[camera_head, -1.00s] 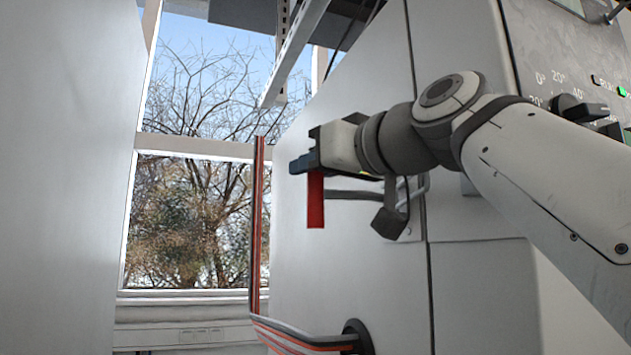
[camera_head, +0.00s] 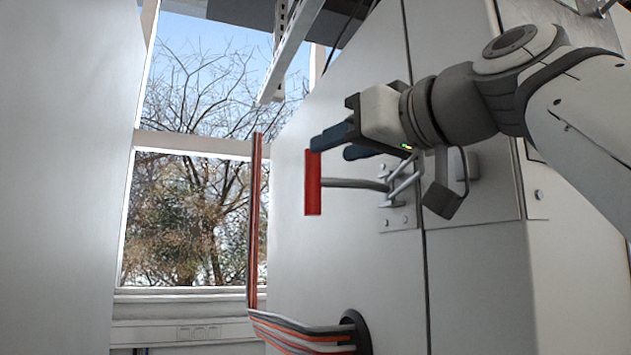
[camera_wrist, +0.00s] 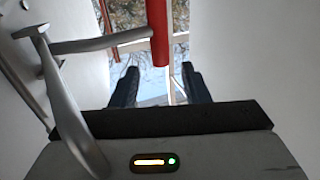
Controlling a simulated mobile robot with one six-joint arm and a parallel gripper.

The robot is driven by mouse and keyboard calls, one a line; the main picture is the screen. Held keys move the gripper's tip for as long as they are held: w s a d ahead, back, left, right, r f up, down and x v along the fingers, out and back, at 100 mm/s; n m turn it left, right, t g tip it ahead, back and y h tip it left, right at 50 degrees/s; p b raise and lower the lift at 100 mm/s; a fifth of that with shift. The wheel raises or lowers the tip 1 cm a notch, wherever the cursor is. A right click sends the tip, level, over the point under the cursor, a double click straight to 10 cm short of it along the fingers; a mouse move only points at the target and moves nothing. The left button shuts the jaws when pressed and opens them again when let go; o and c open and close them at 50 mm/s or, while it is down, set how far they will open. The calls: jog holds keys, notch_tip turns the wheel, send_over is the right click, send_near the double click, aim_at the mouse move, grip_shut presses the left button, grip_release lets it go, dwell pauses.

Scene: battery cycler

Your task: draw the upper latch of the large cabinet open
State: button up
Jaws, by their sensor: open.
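The latch has a red upright handle (camera_head: 313,183) on a grey metal arm (camera_head: 350,184). The arm joins a bracket on the face of the large cabinet (camera_head: 300,262), beside a vertical seam. My gripper (camera_head: 338,145) is at the top of the red handle, with its dark fingers pointing left. In the wrist view the red handle (camera_wrist: 158,35) shows ahead, between the lines of my two open fingers (camera_wrist: 160,85). I see no grip on it; whether a finger touches it I cannot tell. The grey latch arm (camera_wrist: 100,44) reaches it from the left.
A bundle of red and grey cables (camera_head: 300,332) leaves a round port low on the cabinet and rises at its left. A pale panel (camera_head: 65,180) fills the left side. A window (camera_head: 200,210) lies between panel and cabinet.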

jog(key=shift+v, duration=0.8)
